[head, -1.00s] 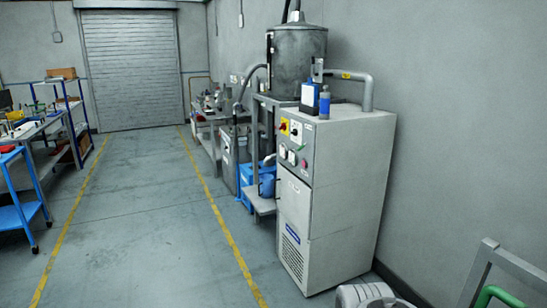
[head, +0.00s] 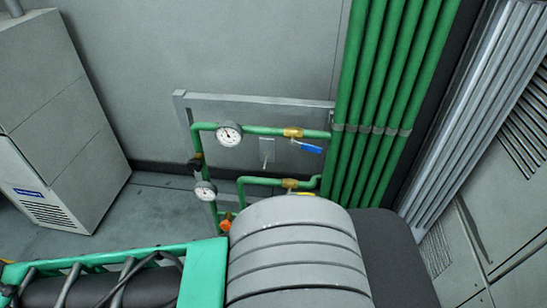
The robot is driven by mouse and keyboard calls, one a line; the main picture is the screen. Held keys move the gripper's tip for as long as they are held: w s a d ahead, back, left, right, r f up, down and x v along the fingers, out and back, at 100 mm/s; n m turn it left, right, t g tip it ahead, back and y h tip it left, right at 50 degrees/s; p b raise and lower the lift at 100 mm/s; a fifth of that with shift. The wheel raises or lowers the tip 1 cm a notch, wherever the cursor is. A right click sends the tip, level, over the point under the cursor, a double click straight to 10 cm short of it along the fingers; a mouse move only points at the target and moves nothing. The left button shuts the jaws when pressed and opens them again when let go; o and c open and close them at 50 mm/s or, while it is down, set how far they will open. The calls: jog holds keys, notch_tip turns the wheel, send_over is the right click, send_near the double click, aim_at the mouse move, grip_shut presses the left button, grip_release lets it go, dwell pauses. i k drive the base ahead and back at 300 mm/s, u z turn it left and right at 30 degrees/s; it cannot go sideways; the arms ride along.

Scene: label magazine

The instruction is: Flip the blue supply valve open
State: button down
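The blue valve handle (head: 307,146) shows in the head view. It sits just below and right of a brass valve body (head: 293,132) on the upper green pipe (head: 262,130). The handle points to the right and slightly down in the picture; I cannot tell its exact angle to the pipe. My gripper is not in view.
Two white gauges (head: 229,133) are on the pipework. A lower brass valve (head: 290,184) is partly hidden by a pale ribbed cylinder (head: 290,250) in the foreground. Vertical green pipes (head: 385,90) stand to the right. A grey cabinet (head: 60,120) stands left, with clear floor beside it.

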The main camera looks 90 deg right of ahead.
aim_at(304, 146)
jog(key=u, duration=0.1)
jog(key=k, duration=0.35)
jog(key=z, duration=1.3)
